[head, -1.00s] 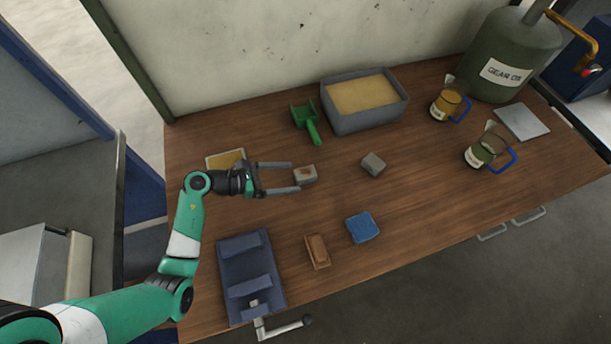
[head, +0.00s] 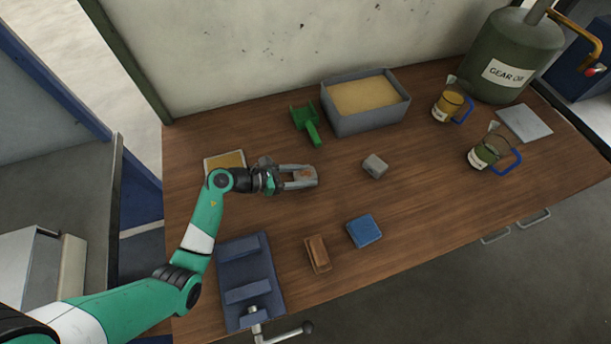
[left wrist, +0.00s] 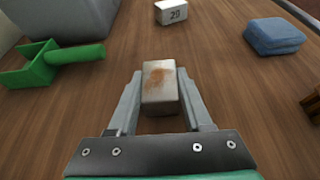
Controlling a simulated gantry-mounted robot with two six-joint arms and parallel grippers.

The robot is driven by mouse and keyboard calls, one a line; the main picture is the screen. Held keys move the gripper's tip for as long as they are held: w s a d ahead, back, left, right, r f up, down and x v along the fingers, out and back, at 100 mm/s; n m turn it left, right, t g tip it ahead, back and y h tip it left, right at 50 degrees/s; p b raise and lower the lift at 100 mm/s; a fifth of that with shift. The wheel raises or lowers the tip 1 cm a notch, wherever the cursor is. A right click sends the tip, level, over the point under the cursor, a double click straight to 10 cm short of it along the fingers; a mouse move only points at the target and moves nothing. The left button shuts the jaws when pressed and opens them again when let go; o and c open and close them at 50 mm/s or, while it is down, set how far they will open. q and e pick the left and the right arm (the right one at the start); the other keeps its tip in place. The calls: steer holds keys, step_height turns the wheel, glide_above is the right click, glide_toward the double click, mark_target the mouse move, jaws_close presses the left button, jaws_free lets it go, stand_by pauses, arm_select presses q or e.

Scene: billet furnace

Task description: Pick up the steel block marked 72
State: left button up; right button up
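A grey steel block (head: 306,175) with a rust-brown patch on top lies on the wooden table. It also shows between the fingers in the left wrist view (left wrist: 159,88). No number shows on its visible faces. My left gripper (head: 303,177) has one finger along each side of this block, and both fingers appear to touch it. The block looks to be still on the tabletop. A second grey steel block (head: 375,167) lies to the right. It is marked 29 in the left wrist view (left wrist: 171,12). My right gripper is not in view.
A green scoop (head: 306,124) and a grey sand bin (head: 365,122) stand behind. A blue pad (head: 364,231), a brown brush-like block (head: 318,254) and a blue vise (head: 249,278) lie in front. Jugs (head: 485,155) and an oil drum (head: 510,60) stand right. The table's middle right is clear.

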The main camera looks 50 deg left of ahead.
arm_select(q)
jaws_close()
steer(key=shift+r, duration=0.1)
stand_by(0.9)
